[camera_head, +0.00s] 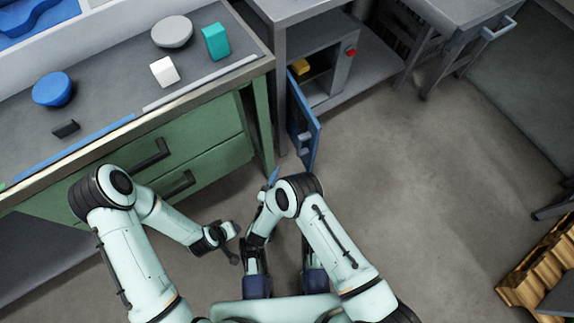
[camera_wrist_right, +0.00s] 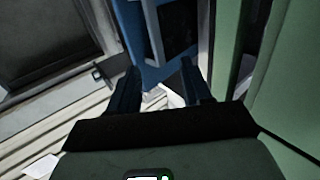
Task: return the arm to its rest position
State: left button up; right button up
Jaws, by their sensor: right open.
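My right arm is bent low in front of my body in the head view. Its gripper (camera_head: 272,178) is partly hidden by the arm, near the green cabinet's corner and the open blue door. In the right wrist view my right gripper (camera_wrist_right: 160,82) has its two dark fingers apart. No object is held between them; a pale patch shows in the gap beyond. My left arm is folded in front of the green drawers, with its gripper (camera_head: 232,245) small and dark near the middle; its finger opening is unclear.
The green drawer cabinet (camera_head: 205,145) carries a blue bowl (camera_head: 52,89), grey bowl (camera_head: 172,32), teal block (camera_head: 216,42) and white block (camera_head: 164,71). The blue door (camera_head: 304,125) stands open beside a grey unit holding a yellow item (camera_head: 301,66).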

pick_arm(q)
jog(key=shift+s, duration=0.1)
pick_arm(e)
jog(key=shift+s, duration=0.2)
jog(key=shift+w, duration=0.1)
